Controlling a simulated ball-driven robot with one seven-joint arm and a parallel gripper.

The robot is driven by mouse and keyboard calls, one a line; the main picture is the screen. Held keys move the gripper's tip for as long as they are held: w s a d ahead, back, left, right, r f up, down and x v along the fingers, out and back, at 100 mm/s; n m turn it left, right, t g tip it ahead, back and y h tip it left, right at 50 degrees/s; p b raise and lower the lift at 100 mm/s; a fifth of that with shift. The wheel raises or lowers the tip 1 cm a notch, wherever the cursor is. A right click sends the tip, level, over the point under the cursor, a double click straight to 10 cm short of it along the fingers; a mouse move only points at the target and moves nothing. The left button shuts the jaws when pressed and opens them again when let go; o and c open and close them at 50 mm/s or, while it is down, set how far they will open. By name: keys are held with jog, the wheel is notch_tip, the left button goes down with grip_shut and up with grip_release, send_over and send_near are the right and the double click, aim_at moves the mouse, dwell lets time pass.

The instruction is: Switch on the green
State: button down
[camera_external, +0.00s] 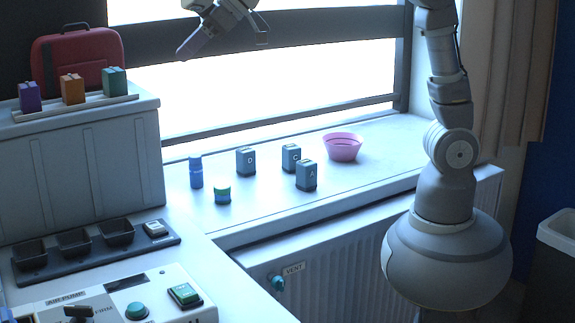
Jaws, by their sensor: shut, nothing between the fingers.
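A green block (114,81) with a small piece on top stands at the right end of a pale rail on the grey cabinet, beside an orange block (72,88) and a purple block (29,97). It looks like a switch, but its setting is too small to tell. Other green parts are a rocker-like piece (184,293) and a round teal-green button (136,310) on the control panel (100,293) at bottom left. My gripper (184,50) is at the top, in front of the window, pointing down-left. It is shut and empty, apart from everything, right of the green block in the picture.
A red case (78,61) stands behind the blocks. The sill holds a blue bottle (196,171), a green-lidded jar (222,195), several lettered grey blocks (306,175) and a pink bowl (343,147). A dark tray (45,268) lies behind the panel. A VENT knob (277,283) is below the sill.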

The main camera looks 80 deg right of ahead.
jog(key=s+a+f+n+g+p, duration=0.2)
jog(key=s+a+f+g, duration=0.1)
jog(key=a+f, duration=0.6)
jog(key=s+a+f+n+g+p, duration=0.1)
jog(key=s+a+f+n+g, duration=0.1)
jog(key=a+f, duration=0.7)
notch_tip(320, 180, down, 6)
jog(key=shift+s+a+r+n+g+p, duration=0.1)
jog(key=shift+s+a+n+g+p, duration=0.25)
jog(key=shift+s+g, duration=0.55)
jog(key=b, duration=0.3)
send_over(199, 279)
jog(key=d, duration=0.1)
jog(key=f, duration=1.2)
jog(key=shift+s+d+f, duration=0.1)
jog(key=shift+s+d, duration=0.05)
jog(key=shift+s, duration=0.05)
jog(key=shift+s+f, duration=0.1)
jog(key=shift+f, duration=0.6)
